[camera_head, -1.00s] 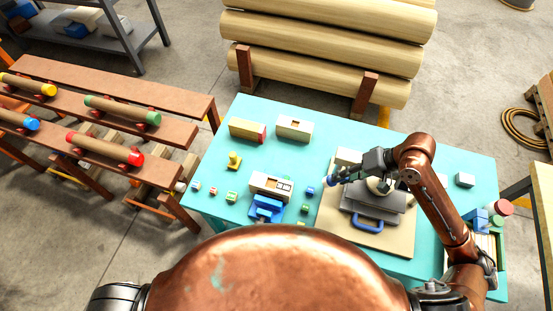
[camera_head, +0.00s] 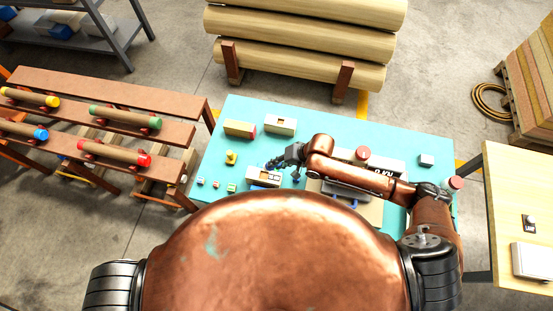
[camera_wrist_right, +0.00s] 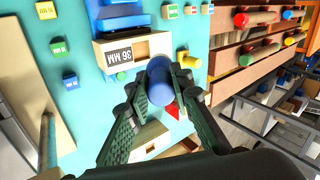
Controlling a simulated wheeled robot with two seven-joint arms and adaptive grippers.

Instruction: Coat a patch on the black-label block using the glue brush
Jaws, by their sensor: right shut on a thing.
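The black-label block (camera_head: 262,178) is pale wood with a dark label. In the right wrist view the same block (camera_wrist_right: 118,52) shows a dark "36 MM" label and sits against a blue fixture (camera_wrist_right: 113,18). My right gripper (camera_head: 277,163) is just above the block's far right side in the head view. In the right wrist view its fingers are shut on a blue rounded cylinder (camera_wrist_right: 160,80), likely the glue brush's handle. The bristles are hidden, and I cannot tell whether the brush touches the block. My left gripper is out of view.
Behind are a red-ended block (camera_head: 239,129) and a pale block with an opening (camera_head: 281,125). A yellow piece (camera_head: 231,158) and small cubes (camera_head: 216,184) lie left. My right arm crosses the grey device (camera_head: 340,189). The turquoise table (camera_head: 330,124) is clear at the back.

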